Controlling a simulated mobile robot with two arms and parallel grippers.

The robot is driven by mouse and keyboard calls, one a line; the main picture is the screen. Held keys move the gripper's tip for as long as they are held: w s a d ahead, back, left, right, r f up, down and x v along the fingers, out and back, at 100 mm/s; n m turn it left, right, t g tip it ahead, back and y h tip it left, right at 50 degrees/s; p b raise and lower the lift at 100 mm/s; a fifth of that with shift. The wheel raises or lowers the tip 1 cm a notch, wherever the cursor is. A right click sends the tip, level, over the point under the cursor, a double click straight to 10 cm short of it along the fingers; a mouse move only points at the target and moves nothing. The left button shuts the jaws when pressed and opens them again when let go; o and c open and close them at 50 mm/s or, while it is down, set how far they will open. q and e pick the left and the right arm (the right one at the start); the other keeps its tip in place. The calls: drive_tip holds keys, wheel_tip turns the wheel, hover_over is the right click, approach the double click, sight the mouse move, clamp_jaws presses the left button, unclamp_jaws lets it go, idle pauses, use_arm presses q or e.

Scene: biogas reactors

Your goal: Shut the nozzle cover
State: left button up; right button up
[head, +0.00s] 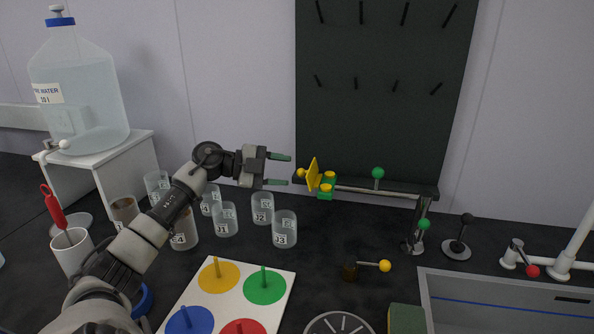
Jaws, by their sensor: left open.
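The nozzle cover looks to be the yellow flap (314,174) at the left end of a grey rail (385,188) in front of the dark panel. It stands up, slightly tilted, with a small yellow knob (301,173) on its left side. Green and yellow fittings (327,185) sit right beside it. My left gripper (281,170) is open, its two green-tipped fingers pointing right toward the knob, with a small gap in the picture. The fingers look empty. Whether they are at the knob's depth, I cannot tell. My right gripper is not in view.
Several labelled clear cups, including J2 (263,208) and J3 (285,229), stand below my left gripper. A white board with coloured discs (283,301) lies in front. A green-knobbed lever (424,224) stands right of the flap. A sink (430,290) is at lower right.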

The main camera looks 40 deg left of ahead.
use_arm(q)
drive_tip(key=shift+x, duration=2.05)
